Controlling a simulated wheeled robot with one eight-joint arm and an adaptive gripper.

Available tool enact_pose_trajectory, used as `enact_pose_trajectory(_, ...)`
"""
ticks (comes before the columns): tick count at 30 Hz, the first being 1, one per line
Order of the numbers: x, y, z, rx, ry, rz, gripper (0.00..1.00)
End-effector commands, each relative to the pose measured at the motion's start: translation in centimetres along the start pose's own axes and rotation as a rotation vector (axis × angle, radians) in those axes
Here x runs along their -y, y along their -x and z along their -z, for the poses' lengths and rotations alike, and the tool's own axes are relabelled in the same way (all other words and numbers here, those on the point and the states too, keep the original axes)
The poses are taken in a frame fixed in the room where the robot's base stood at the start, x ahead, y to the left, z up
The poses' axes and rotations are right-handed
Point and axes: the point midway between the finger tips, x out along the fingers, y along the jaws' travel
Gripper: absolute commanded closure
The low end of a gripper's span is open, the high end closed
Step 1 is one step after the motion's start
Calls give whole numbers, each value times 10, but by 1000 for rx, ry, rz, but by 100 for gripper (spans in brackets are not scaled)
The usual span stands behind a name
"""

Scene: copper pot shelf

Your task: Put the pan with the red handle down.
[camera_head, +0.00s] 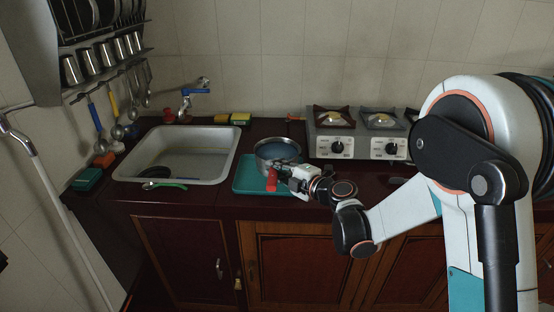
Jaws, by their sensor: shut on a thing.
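The pan (277,150) is a round grey metal pan between the sink and the stove. Its red handle (272,180) points toward the front. A teal tray (249,177) lies on the dark red counter under the pan; I cannot tell whether the pan touches it or is held just above. My gripper (281,174) comes in from the right and is shut on the red handle. The fingertips are small in view and partly merge with the handle.
The sink (221,165) with a dark pan inside is left of the tray. The two-burner stove (343,146) stands close on the right. Sponges (240,118) lie behind the sink. A cup and utensil rack (104,52) hangs at upper left. Counter in front of the tray is clear.

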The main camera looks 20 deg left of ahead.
Motion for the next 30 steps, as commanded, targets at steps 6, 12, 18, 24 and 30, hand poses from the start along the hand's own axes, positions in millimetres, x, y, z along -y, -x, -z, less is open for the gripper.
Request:
enact_pose_trajectory(6, 20, -4, -4, 0, -1, -2, 100)
enact_pose_trajectory(12, 29, -5, -6, 0, -1, -1, 100)
enact_pose_trajectory(18, 54, -10, -11, 0, -1, -1, 100)
enact_pose_trajectory(24, 64, -11, -12, 0, -1, -1, 100)
enact_pose_trajectory(30, 63, -10, -12, 0, -1, -1, 100)
